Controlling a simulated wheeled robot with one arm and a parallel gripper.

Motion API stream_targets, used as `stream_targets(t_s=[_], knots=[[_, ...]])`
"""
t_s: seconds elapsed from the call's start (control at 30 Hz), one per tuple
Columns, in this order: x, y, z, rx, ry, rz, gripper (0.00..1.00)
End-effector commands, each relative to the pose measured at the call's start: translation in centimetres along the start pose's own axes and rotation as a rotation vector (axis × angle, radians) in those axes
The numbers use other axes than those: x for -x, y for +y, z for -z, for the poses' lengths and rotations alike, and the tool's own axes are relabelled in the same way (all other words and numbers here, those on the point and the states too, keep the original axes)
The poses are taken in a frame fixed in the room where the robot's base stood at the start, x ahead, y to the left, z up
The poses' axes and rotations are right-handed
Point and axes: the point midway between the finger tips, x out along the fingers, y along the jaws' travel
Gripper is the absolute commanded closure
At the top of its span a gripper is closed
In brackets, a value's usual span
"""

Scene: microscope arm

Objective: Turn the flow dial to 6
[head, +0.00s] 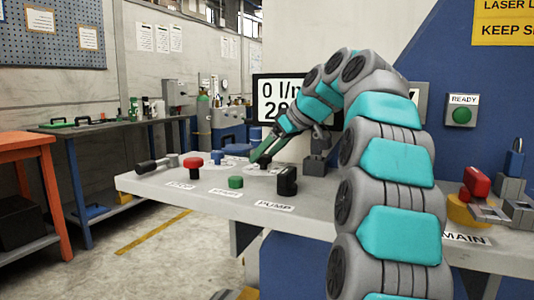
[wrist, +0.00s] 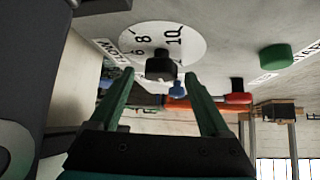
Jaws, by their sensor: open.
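The flow dial is a black knob (wrist: 160,66) on a white round scale (wrist: 190,40). In the wrist view the scale shows 6, 8 and 10; the rest is hidden or out of view. In the head view the scale (head: 262,169) lies on the bench, partly covered by my gripper (head: 263,155). In the wrist view my gripper (wrist: 159,75) is open, with one green finger on each side of the knob near its outer end. A screen (head: 278,98) reads "0 l/m", partly hidden by my arm.
On the bench (head: 150,186) stand a red button (head: 193,162), a green button (head: 236,182), a black lever (head: 152,165) and a black switch (head: 287,181) by the PUMP label.

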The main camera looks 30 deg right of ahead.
Motion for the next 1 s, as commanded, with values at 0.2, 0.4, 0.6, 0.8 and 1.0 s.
stream_targets(t_s=[0.2,0.4,0.6,0.8,1.0], knots=[[-0.19,0.01,0.00,0.000,0.000,0.000,0.19],[-0.17,0.00,0.01,0.000,0.001,0.000,0.36],[-0.17,0.00,0.00,0.000,0.000,0.000,0.59],[-0.16,0.00,0.01,0.000,0.000,0.000,0.81],[-0.15,0.00,0.01,0.000,0.001,0.000,1.00]])
